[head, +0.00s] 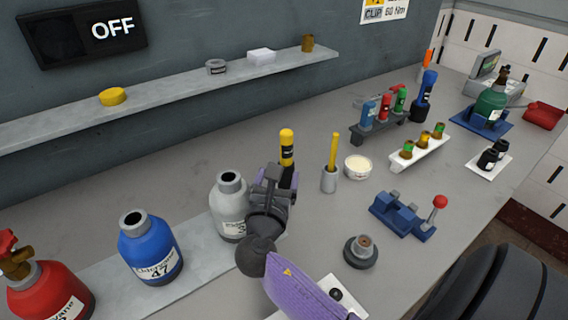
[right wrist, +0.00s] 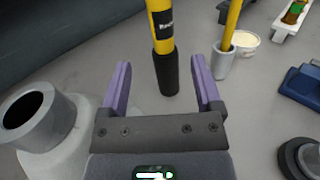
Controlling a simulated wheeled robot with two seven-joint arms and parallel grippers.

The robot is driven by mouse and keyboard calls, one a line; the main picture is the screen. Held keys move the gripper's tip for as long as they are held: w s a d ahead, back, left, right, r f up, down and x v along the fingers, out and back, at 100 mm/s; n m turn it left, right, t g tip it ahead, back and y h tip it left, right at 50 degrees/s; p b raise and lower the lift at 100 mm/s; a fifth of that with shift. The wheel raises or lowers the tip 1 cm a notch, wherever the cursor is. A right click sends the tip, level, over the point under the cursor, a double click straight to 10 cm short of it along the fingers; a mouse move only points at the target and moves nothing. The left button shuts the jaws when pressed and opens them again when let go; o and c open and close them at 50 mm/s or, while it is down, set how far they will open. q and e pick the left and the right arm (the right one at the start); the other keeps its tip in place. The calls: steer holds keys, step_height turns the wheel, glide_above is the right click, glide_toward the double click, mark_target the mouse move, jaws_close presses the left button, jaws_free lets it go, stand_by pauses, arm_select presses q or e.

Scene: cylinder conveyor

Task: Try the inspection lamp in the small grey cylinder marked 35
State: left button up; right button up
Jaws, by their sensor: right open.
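The inspection lamp (head: 287,148) stands upright on the bench, with a yellow upper body and a black lower part. In the right wrist view the lamp (right wrist: 163,28) is straight ahead, its black base (right wrist: 168,75) just beyond and between my fingertips. My right gripper (head: 283,178) is open and empty; it also shows in the right wrist view (right wrist: 160,66). The small grey cylinder (head: 227,205) has an open neck (right wrist: 27,112) and stands just left of my right gripper. Its label is partly hidden; only a 3 shows. My left gripper is not in view.
A blue cylinder marked 47 (head: 150,250) and a red one (head: 48,290) stand to the left. A grey cup with a yellow stick (head: 329,180), a white tub (head: 358,167) and a blue clamp (head: 400,215) stand to the right. A wall display (head: 82,32) reads OFF.

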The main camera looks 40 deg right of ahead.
mark_target(285, 152)
steer(key=x, duration=0.3)
steer(key=b+x, duration=0.1)
steer(key=x, duration=0.5)
steer(key=shift+s+d+r+b, duration=0.1)
steer(key=shift+r+b, duration=0.25)
jaws_close()
